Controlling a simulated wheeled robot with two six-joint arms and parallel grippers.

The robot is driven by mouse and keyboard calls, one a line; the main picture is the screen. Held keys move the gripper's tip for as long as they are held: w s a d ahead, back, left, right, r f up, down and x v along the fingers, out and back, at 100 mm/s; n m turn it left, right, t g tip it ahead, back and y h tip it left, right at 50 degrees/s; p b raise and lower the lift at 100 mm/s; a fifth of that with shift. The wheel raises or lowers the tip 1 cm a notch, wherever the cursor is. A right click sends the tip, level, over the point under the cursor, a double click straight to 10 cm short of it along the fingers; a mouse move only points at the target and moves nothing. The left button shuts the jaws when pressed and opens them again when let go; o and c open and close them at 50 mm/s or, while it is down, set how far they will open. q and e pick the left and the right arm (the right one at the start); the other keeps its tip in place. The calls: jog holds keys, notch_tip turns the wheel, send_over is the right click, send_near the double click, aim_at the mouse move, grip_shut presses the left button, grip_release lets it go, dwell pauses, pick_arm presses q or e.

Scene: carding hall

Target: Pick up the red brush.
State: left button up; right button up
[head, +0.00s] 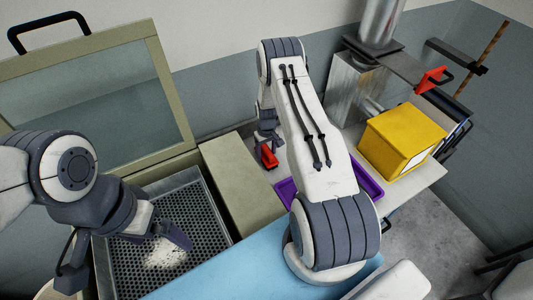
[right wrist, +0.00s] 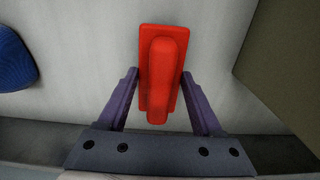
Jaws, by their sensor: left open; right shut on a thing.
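The red brush (head: 268,157) is small in the head view, at the far end of my right arm, above or on the pale tabletop. In the right wrist view the brush (right wrist: 162,75) has a flat red base and a raised, rounded red grip. My right gripper (right wrist: 162,82) is shut on it, with one finger on each side. I cannot tell whether it touches the table. My left gripper (head: 125,252) is open and empty, over the perforated metal tray at the left.
The perforated tray (head: 187,205) holds white fluff (head: 165,255) under an open framed lid (head: 100,100). A beige block (head: 240,180) stands beside it. A purple tray (head: 367,180) is partly hidden by my right arm. A yellow box (head: 400,140) stands on the right of the table.

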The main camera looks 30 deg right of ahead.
aim_at(266, 148)
jog(key=shift+r, duration=0.1)
jog(key=shift+w+r+b, duration=0.1)
jog(key=shift+r+b, duration=0.55)
notch_tip(266, 148, up, 2)
jog(key=shift+r+b, duration=0.2)
jog(key=shift+b, duration=0.65)
jog(key=s+d+r+b, duration=0.4)
jog(key=s+d+r, duration=0.3)
jog(key=s, duration=0.2)
jog(key=shift+d, duration=0.4)
